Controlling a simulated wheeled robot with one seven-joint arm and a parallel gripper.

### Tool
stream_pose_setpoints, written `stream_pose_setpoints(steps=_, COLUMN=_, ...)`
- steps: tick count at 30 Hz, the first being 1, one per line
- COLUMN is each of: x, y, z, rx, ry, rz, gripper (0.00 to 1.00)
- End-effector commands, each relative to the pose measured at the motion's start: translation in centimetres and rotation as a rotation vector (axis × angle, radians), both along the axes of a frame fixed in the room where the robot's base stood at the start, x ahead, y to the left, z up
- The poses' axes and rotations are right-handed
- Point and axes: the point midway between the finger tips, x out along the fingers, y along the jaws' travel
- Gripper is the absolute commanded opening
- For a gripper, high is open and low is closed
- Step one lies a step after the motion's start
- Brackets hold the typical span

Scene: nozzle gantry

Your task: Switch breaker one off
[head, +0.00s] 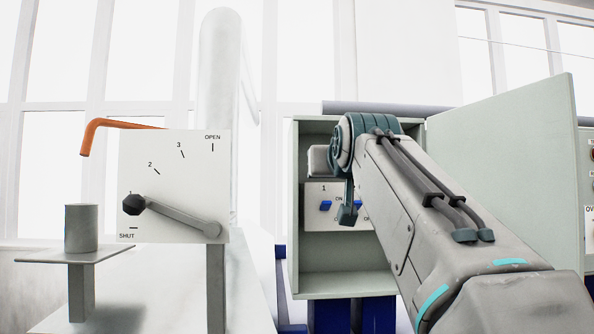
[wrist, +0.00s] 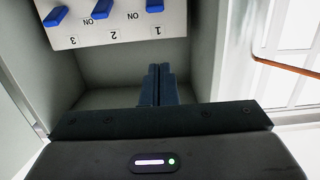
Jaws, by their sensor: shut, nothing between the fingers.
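The breaker panel (head: 312,222) is a pale plate inside an open grey cabinet (head: 295,250). Breaker one (head: 325,206) is a blue lever beside an ON mark, under the number 1. In the wrist view the panel (wrist: 175,22) is upside down at the top, with breaker one (wrist: 154,6) at its right, then breaker two (wrist: 100,9) and breaker three (wrist: 56,17). I cannot tell which way breaker one is set. My gripper (wrist: 155,70) is shut and empty, its dark blue fingertips apart from the levers in the picture. My arm hides much of the panel in the head view.
The cabinet door (head: 505,155) stands open to the right. Left of the cabinet is a white dial board (head: 180,185) with a grey lever and an orange pipe (head: 92,128) behind it. A grey cylinder (head: 81,228) stands on a small stand.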

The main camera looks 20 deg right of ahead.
Motion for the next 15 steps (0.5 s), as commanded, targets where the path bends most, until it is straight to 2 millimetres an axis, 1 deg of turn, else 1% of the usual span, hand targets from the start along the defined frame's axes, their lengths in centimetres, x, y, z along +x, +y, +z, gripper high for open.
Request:
stream_pose_setpoints(steps=1, x=1.2, y=-0.3, z=0.1, rx=0.000, ry=0.005, rz=0.000, gripper=0.00)
stream_pose_setpoints(steps=9, x=6.9, y=-1.9, z=-0.4, rx=0.001, ry=0.005, rz=0.001, gripper=0.00)
stream_pose_setpoints(steps=12, x=6.1, y=-1.7, z=-1.8, rx=0.001, ry=0.001, rz=0.002, gripper=0.00)
stream_pose_setpoints(steps=15, x=5.7, y=-1.5, z=-2.7, rx=0.000, ry=0.001, rz=0.002, gripper=0.00)
